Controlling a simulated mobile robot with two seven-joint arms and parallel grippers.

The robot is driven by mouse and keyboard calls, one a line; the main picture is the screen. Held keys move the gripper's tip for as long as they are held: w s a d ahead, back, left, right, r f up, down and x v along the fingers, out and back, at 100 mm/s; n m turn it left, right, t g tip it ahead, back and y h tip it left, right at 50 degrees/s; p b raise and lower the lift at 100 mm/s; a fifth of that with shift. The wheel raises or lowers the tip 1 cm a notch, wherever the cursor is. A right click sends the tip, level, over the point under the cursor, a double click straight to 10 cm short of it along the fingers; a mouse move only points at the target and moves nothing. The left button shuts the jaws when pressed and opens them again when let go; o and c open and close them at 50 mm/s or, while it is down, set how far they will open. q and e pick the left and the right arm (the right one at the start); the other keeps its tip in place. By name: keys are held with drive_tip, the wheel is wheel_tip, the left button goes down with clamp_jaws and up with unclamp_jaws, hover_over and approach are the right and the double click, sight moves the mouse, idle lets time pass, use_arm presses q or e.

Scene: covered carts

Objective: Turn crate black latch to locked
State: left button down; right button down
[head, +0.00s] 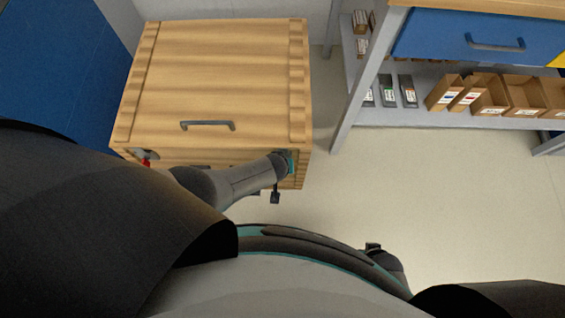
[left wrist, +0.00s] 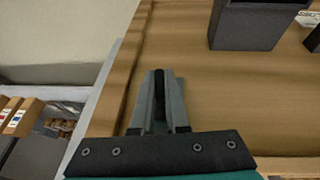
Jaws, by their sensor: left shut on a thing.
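The wooden crate (head: 220,70) stands at the upper left in the head view, its lid closed and a grey handle on top. My left arm reaches its front right corner. The left gripper (left wrist: 160,85) is shut on a narrow black piece (left wrist: 159,92), which looks like the black latch, against the crate's wood. My arm hides the latch in the head view, and I cannot tell its turn angle. A red part (head: 146,162) shows at the crate's front left. My right gripper is not in view.
A grey shelf unit (head: 340,125) with a blue drawer (head: 450,38) and several cardboard bins (head: 490,97) stands at the right. A blue surface (head: 55,60) is at the left. The floor (head: 440,190) between the crate and shelf is clear.

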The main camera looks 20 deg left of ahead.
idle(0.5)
use_arm(q)
drive_tip(key=c, duration=0.9)
unclamp_jaws()
drive_tip(key=shift+r, duration=0.15)
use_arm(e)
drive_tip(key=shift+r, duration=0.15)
use_arm(q)
drive_tip(key=shift+s+r+p, duration=0.15)
drive_tip(key=shift+r+p, duration=0.15)
drive_tip(key=shift+p, duration=0.15)
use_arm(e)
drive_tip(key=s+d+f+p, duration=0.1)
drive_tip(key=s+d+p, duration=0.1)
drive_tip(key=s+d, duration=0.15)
use_arm(q)
drive_tip(key=p+v, duration=0.9)
drive_tip(key=v, duration=0.5)
drive_tip(key=shift+d+r, duration=0.1)
drive_tip(key=shift+d, duration=0.05)
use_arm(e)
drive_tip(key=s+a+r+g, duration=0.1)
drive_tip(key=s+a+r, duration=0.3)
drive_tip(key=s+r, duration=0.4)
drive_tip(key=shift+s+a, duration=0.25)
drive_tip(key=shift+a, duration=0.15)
